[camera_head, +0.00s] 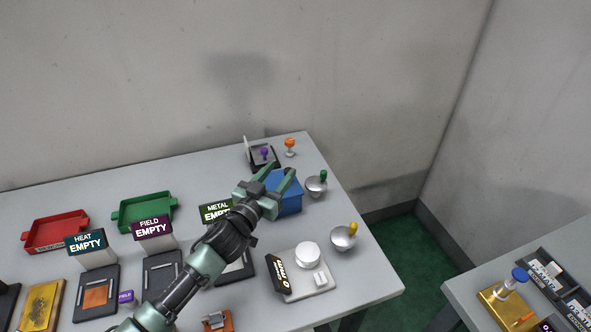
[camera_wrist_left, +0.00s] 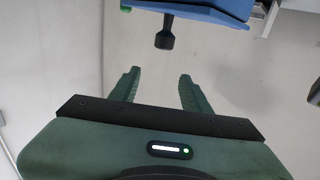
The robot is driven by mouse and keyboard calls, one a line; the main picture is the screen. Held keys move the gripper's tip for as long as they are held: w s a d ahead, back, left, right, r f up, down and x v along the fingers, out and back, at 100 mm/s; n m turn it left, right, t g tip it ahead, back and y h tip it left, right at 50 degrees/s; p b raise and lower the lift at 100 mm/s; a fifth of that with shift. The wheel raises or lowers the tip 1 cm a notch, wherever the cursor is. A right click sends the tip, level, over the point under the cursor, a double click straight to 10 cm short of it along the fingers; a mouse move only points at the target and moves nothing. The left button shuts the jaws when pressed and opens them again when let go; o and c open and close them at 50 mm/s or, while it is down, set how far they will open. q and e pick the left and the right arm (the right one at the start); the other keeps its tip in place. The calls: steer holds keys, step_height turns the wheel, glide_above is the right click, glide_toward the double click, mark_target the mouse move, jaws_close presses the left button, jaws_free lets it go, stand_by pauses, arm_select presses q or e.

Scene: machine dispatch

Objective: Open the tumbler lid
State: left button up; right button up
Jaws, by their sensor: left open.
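The tumbler appears to be the blue box (camera_head: 289,205) near the back right of the table. It is partly hidden behind my left gripper (camera_head: 279,171) in the head view. In the left wrist view, a blue edge (camera_wrist_left: 215,13) with a black knob (camera_wrist_left: 165,38) hanging from it shows at the top. My left gripper (camera_wrist_left: 160,76) is open and empty there, with the knob ahead of and between the fingertips, apart from them. Whether the lid is open or shut is not clear. My right gripper is not in view.
Metal bowls with a green knob (camera_head: 316,185) and a yellow knob (camera_head: 344,237) stand right of the blue box. A white device (camera_head: 306,279) is in front. Red (camera_head: 57,231) and green (camera_head: 145,211) trays lie left. A small black-and-white stand (camera_head: 262,156) is behind.

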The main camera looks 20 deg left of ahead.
mark_target(280, 181)
arm_select(q)
steer(key=f+b, duration=0.1)
steer(key=f, duration=0.2)
steer(key=shift+w+d+b, duration=0.15)
steer(key=shift+w+b, duration=0.15)
steer(key=shift+b, duration=0.05)
steer(key=shift+w+f+b, duration=0.45)
steer(key=shift+f+b, duration=0.05)
steer(key=shift+b, duration=0.1)
steer(key=w+b, duration=0.1)
steer(key=w, duration=0.2)
steer(key=w+d, duration=0.1)
steer(key=w, duration=0.2)
steer(key=shift+d+b, duration=0.15)
steer(key=shift+b, duration=0.25)
steer(key=shift+w+d, duration=0.1)
steer(key=shift+w, duration=0.4)
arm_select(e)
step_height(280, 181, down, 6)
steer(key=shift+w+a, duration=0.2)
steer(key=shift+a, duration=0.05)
arm_select(q)
steer(key=c, duration=1)
jaws_close()
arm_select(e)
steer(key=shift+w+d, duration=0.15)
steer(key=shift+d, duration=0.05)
